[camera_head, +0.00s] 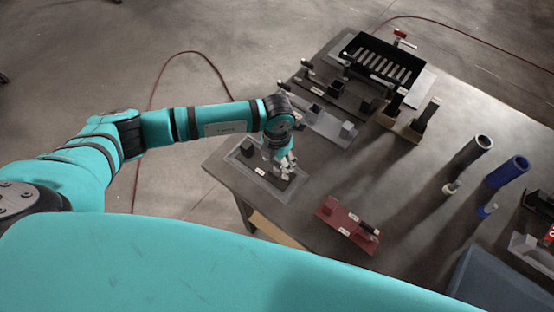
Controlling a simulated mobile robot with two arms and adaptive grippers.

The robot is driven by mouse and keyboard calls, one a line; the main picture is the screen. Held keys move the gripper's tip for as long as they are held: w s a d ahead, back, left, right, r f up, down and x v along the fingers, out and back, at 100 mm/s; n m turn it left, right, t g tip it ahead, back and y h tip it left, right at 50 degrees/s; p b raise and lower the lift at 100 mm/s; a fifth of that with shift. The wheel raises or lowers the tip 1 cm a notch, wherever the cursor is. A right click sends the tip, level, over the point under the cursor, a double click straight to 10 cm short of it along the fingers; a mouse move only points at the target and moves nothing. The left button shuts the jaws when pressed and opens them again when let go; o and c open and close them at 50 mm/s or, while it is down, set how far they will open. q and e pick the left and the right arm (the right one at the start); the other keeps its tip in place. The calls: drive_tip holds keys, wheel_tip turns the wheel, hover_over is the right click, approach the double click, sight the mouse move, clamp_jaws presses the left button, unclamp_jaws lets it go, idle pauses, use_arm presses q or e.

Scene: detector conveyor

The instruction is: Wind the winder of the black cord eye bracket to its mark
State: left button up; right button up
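My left gripper (286,172) points down at the near left corner of the table, over the right end of a black bracket (268,178). The bracket lies on a grey plate (232,166), with a dark block at its left end and a small white label. I take it as the black cord eye bracket. The gripper hides the bracket's right end, so the winder and its mark cannot be made out. The fingers are small and overlap, so I cannot tell if they are open or touching anything. My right gripper is out of view.
A red bracket (346,224) lies right of the gripper. A grey bracket (321,122) and dark fixtures stand behind it. A grey tube (468,156) and blue tube (505,173) stand at the right. The middle of the table (400,190) is mostly clear.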

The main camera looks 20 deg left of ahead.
use_arm(q)
drive_tip(key=c, duration=0.8)
drive_tip(key=shift+o, duration=0.2)
drive_tip(key=shift+f+m+b, duration=0.15)
drive_tip(key=shift+m+b, duration=0.25)
drive_tip(key=shift+b, duration=0.25)
drive_tip(key=m+b, duration=0.5)
drive_tip(key=b, duration=0.2)
drive_tip(key=shift+f, duration=0.1)
drive_tip(key=m+b, duration=0.4)
drive_tip(key=shift+r+b, duration=0.2)
drive_tip(key=shift+b, duration=0.1)
drive_tip(key=shift+m+b, duration=1)
drive_tip(key=shift+b, duration=0.3)
drive_tip(key=shift+r+m+b, duration=0.1)
drive_tip(key=shift+m+b, duration=1)
drive_tip(key=shift+b, duration=0.55)
idle(1.9)
